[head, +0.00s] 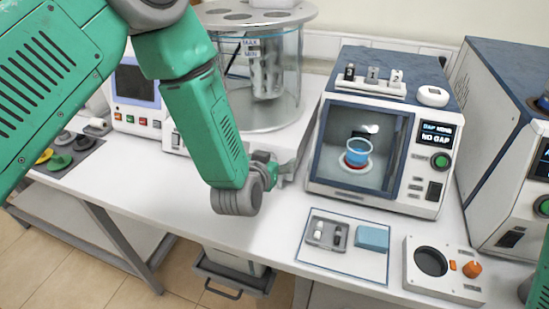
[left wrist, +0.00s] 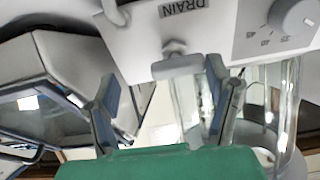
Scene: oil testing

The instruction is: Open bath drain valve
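The glass bath (head: 262,75) stands at the back of the bench under a round lid with holes. Its drain valve shows in the left wrist view as a light grey handle (left wrist: 178,66) below a white panel marked "DRAIN" (left wrist: 188,8). My left gripper (head: 280,172) is at the front of the bath base in the head view and covers the valve there. In the left wrist view this gripper (left wrist: 165,100) is open, with the handle ahead between its fingers, nearer the right one. I cannot tell whether they touch. My right gripper is not in view.
A gap tester (head: 383,130) holding a blue beaker (head: 358,150) stands right of the gripper. A tray (head: 345,262) with small items and a stirrer-like box (head: 443,270) are in front. The bench's middle front is clear.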

